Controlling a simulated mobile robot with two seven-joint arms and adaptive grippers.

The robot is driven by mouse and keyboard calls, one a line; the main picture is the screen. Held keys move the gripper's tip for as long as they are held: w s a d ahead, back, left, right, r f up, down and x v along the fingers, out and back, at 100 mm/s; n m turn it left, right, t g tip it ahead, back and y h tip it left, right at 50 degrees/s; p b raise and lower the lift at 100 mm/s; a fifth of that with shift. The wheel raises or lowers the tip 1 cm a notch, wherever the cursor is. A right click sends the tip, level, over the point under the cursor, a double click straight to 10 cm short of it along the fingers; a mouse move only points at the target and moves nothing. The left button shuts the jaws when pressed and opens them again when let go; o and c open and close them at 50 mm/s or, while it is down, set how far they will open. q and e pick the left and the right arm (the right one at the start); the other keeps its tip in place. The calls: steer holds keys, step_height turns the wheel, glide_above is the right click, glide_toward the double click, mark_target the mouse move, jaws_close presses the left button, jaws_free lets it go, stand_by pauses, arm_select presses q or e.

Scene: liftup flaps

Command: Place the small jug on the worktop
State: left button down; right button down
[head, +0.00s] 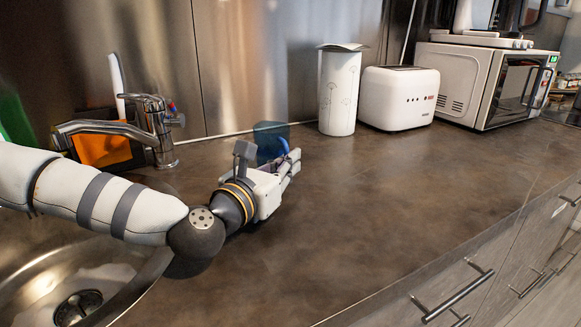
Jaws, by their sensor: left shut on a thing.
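The small jug (268,136) looks like a blue, see-through vessel over the worktop (390,205), near the back wall. My left gripper (291,160) is shut on it at a darker blue part that looks like its handle. The jug looks about upright. Its lower part is hidden behind my gripper, so I cannot tell whether its base touches the worktop. My right gripper is not in view.
A white canister (339,95), a white toaster (398,97) and a microwave (485,82) stand along the back. The sink (75,275) and tap (155,125) are at the left. The worktop's middle and front are clear.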

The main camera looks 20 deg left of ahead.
arm_select(q)
steer(key=shift+w+f, duration=0.1)
steer(key=c, duration=1.8)
jaws_free()
steer(key=shift+o, duration=0.2)
